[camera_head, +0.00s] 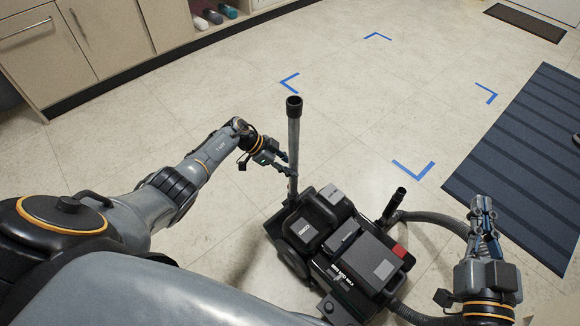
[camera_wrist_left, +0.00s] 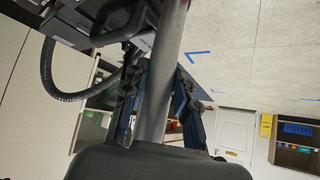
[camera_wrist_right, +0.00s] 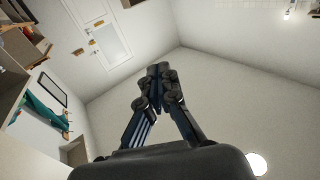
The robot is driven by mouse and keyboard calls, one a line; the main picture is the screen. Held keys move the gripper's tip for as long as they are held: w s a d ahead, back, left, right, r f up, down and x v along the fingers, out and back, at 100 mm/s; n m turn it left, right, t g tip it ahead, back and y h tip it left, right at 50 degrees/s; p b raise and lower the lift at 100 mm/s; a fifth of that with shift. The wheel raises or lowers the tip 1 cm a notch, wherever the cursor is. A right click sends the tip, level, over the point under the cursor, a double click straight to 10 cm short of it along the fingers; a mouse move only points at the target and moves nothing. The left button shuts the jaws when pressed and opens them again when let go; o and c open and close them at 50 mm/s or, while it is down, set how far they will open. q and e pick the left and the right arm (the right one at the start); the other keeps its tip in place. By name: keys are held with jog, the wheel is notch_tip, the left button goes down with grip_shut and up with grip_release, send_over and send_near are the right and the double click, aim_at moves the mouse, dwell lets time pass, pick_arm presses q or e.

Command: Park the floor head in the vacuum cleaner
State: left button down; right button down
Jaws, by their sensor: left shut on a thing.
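The vacuum cleaner (camera_head: 340,250) is a black and grey canister with a red patch, standing on the floor in front of me. A grey tube (camera_head: 294,143) with a black top end stands nearly upright at its far left side. My left gripper (camera_head: 289,166) is shut on this tube, which also runs between the fingers in the left wrist view (camera_wrist_left: 161,90). The floor head is not clearly visible; the tube's lower end is hidden by the vacuum body. My right gripper (camera_head: 482,206) is raised right of the vacuum, its fingertips together and empty in the right wrist view (camera_wrist_right: 160,78).
A ribbed hose (camera_head: 440,219) with a black handle (camera_head: 395,202) curves from the vacuum towards my right gripper. Blue corner marks (camera_head: 413,170) outline a clear floor area beyond. A dark striped mat (camera_head: 530,150) lies right. Cabinets (camera_head: 75,50) stand at the left.

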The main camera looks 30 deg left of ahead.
jog(key=shift+r, duration=0.3)
pick_arm(q)
jog(key=shift+f+b, duration=0.3)
pick_arm(e)
jog(key=shift+a+r+t, duration=0.15)
jog(key=shift+r+t, duration=0.75)
jog(key=shift+r, duration=0.2)
pick_arm(q)
jog(key=c, duration=1)
grip_release()
jog(key=shift+c, duration=0.2)
jog(key=shift+o, duration=0.4)
pick_arm(e)
jog(key=shift+s, duration=0.1)
pick_arm(q)
jog(key=shift+f, duration=0.1)
jog(key=v, duration=1.2)
